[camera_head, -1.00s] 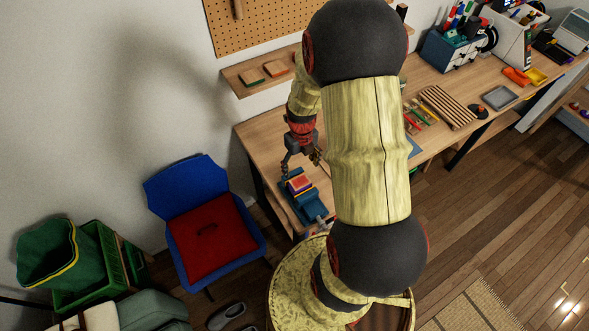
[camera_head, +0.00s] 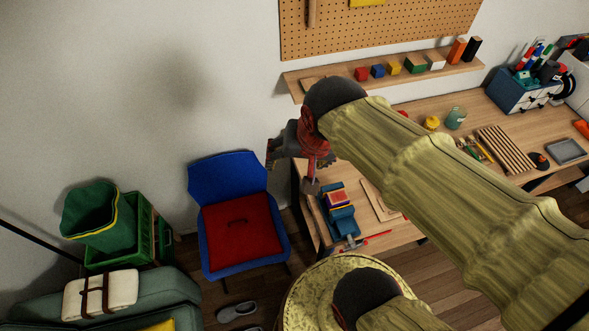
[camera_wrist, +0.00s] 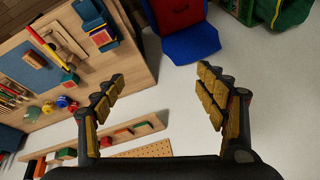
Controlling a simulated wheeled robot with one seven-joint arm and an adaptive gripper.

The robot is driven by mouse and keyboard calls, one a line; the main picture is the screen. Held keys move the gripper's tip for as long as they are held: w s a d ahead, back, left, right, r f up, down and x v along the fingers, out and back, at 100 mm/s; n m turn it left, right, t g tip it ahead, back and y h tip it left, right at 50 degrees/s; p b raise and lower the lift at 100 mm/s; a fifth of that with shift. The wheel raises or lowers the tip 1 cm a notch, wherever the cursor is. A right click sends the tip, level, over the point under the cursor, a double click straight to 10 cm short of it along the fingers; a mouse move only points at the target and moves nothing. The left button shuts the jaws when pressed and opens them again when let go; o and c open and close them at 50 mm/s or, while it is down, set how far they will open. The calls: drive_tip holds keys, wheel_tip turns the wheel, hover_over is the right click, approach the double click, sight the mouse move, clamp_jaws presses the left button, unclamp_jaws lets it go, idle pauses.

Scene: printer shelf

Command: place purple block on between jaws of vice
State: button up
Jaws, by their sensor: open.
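The blue vice (camera_head: 345,222) stands at the left end of the workbench.
A wall shelf (camera_head: 295,82) with several coloured blocks is above the bench, below a pegboard (camera_head: 400,25). A blue chair (camera_head: 225,175) with a red seat stands left of the bench. A red-handled tool (camera_head: 378,234) lies near the vice.

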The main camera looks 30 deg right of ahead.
drive_tip(key=s+a+r+n, duration=0.1)
drive_tip(key=n, duration=0.1)
drive_tip(key=s+a+n, duration=0.1)
drive_tip(key=n, duration=0.1)
drive_tip(key=s+r+n, duration=0.1)
drive_tip(key=n, duration=0.1)
drive_tip(key=shift+s+a+r+t, duration=0.3)
drive_tip(key=shift+s+a+t, duration=0.1)
